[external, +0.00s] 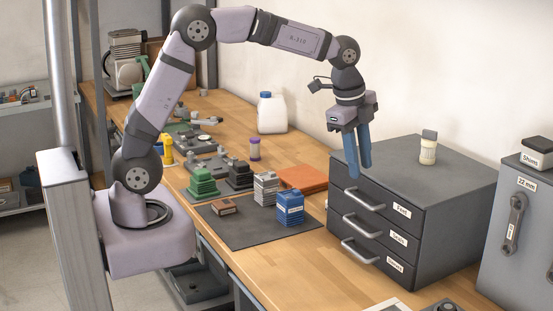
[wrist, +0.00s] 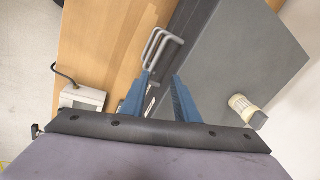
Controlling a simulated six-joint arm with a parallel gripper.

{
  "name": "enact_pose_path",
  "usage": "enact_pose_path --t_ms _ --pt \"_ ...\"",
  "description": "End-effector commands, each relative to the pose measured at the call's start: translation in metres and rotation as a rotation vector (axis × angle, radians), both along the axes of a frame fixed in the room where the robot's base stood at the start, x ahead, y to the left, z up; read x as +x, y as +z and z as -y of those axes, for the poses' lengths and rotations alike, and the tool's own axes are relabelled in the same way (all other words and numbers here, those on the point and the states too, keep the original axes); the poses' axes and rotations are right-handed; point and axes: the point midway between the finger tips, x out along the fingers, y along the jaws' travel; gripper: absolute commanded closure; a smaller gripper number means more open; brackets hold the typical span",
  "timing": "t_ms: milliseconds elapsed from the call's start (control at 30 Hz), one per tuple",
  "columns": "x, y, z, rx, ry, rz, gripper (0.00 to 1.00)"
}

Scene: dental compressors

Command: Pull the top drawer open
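The dark grey drawer unit (external: 455,190) stands on the bench at the right, with three labelled drawers, all closed. The top drawer (external: 403,211) has a light grey bar handle (external: 365,198). In the wrist view, bar handles (wrist: 155,42) show one behind another beyond my fingertips, along the unit's front edge. My gripper (external: 360,176) points down with two blue fingers, near the front upper left edge of the unit, above the top handle. In the wrist view my gripper (wrist: 161,76) has a gap between its fingers and nothing between them.
A white jar (external: 428,150) stands on top of the unit. A grey cabinet (external: 530,235) stands at the right. The wood in front of the drawers looks mostly clear.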

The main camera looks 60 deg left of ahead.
Motion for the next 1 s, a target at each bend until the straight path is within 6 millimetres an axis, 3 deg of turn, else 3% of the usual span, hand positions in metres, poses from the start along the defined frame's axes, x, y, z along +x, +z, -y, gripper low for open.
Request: enact_pose_path --t_ms 233,567,1000 --pt "-0.009 -0.003 -0.003 0.062 -0.255 -0.036 0.72" --pt "-0.008 -0.006 -0.003 0.07 -0.299 -0.036 0.72" --pt "0.0 -0.055 -0.003 0.07 -0.296 -0.038 0.72"
